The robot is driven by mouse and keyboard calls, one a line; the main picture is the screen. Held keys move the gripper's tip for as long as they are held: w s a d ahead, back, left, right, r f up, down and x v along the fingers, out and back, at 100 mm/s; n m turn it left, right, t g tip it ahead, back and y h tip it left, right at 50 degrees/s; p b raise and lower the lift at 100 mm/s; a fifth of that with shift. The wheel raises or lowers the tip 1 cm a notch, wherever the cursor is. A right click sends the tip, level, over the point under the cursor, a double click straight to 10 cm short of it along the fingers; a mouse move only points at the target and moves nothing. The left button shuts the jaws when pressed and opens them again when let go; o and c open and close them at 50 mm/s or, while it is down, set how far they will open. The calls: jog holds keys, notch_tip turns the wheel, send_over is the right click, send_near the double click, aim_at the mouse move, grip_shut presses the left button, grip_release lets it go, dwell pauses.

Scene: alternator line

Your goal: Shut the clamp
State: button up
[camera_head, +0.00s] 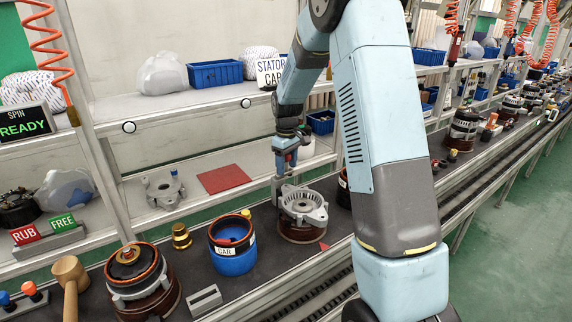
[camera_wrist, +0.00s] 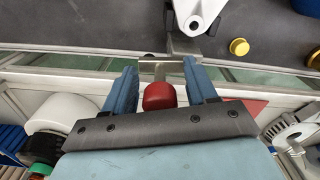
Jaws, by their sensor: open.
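The clamp shows in the wrist view as a red rounded handle (camera_wrist: 159,96) on a grey metal bracket (camera_wrist: 176,45) beside a pale cast housing (camera_wrist: 197,16). My gripper (camera_wrist: 161,72) is open, with one blue finger on each side of the red handle; whether they touch it I cannot tell. In the head view my gripper (camera_head: 284,170) points down just behind the cast housing (camera_head: 302,203), which sits on a brown-red wound base on the bench. The clamp handle is mostly hidden by my gripper there.
A blue tub labelled CAR (camera_head: 232,250), a brass piece (camera_head: 181,237), a wound stator (camera_head: 140,282) and a mallet (camera_head: 70,277) stand left along the bench. A red mat (camera_head: 223,178) and a grey casting (camera_head: 164,189) lie on the shelf behind.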

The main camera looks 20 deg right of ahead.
jog(key=shift+c, duration=0.5)
jog(key=c, duration=0.9)
jog(key=shift+a, duration=0.15)
jog(key=shift+c, duration=0.3)
